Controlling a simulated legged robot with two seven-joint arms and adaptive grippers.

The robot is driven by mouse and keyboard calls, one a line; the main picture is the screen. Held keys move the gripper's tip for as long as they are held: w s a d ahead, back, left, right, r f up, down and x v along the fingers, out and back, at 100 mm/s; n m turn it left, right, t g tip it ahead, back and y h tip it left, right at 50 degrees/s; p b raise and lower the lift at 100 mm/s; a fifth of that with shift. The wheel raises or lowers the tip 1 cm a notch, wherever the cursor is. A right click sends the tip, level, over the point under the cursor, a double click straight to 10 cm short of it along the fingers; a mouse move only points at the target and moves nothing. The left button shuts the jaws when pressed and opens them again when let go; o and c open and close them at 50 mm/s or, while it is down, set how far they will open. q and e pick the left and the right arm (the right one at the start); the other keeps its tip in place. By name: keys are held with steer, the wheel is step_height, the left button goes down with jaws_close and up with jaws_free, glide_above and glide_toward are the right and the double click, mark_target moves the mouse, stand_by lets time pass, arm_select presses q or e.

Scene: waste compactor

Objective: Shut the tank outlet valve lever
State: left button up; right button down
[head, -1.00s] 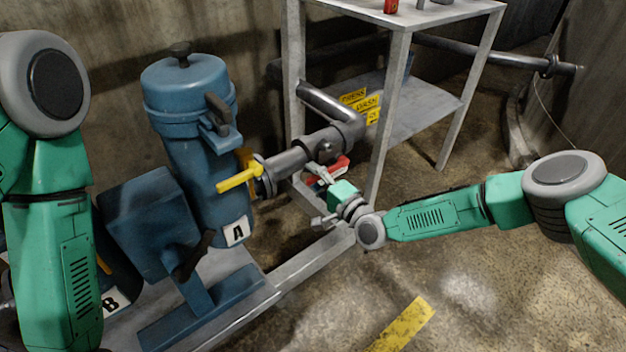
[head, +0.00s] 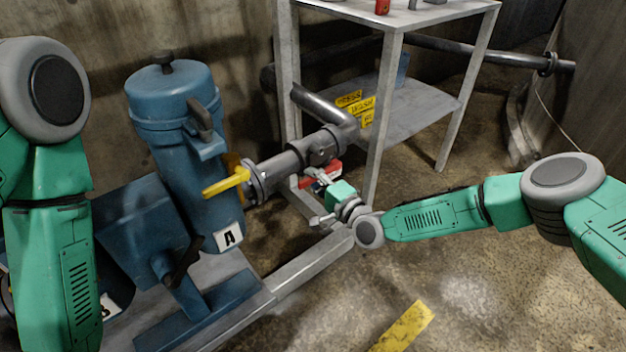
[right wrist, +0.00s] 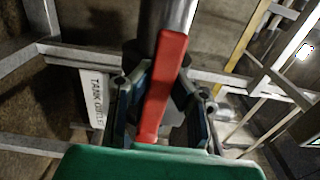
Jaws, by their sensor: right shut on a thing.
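The red tank outlet valve lever (right wrist: 163,85) stands between the two fingers of my right gripper (right wrist: 165,105) in the right wrist view. It lies roughly along a grey pipe (right wrist: 172,15), slightly tilted. A white label (right wrist: 92,98) reading "TANK OUTLET" is to its left. In the head view the red lever (head: 325,174) shows only in part, below the grey pipework, beside my right gripper (head: 314,197). The right gripper is shut on the lever. My left arm (head: 50,240) comes in at the left, but its gripper is out of view.
A blue tank marked A (head: 175,130) with a yellow handle (head: 226,183) stands left of the lever. A metal shelf frame (head: 378,110) rises just behind my right gripper. Yellow labels (head: 356,106) show by the pipe. The floor at the lower right is open.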

steer(key=m+b, duration=0.1)
steer(key=r+m+b, duration=0.1)
steer(key=b, duration=0.1)
steer(key=shift+s+a+m, duration=0.2)
steer(key=shift+s+m, duration=0.1)
steer(key=shift+r+m, duration=0.5)
steer(key=shift+m, duration=0.1)
steer(key=shift+d, duration=0.15)
steer(key=c, duration=1.6)
jaws_free()
steer(key=shift+c, duration=0.2)
steer(key=shift+o, duration=1.2)
steer(key=shift+d+r, duration=0.1)
steer(key=shift+r, duration=0.15)
steer(key=shift+d, duration=0.15)
steer(key=shift+w+r, duration=0.1)
steer(key=shift+w, duration=0.05)
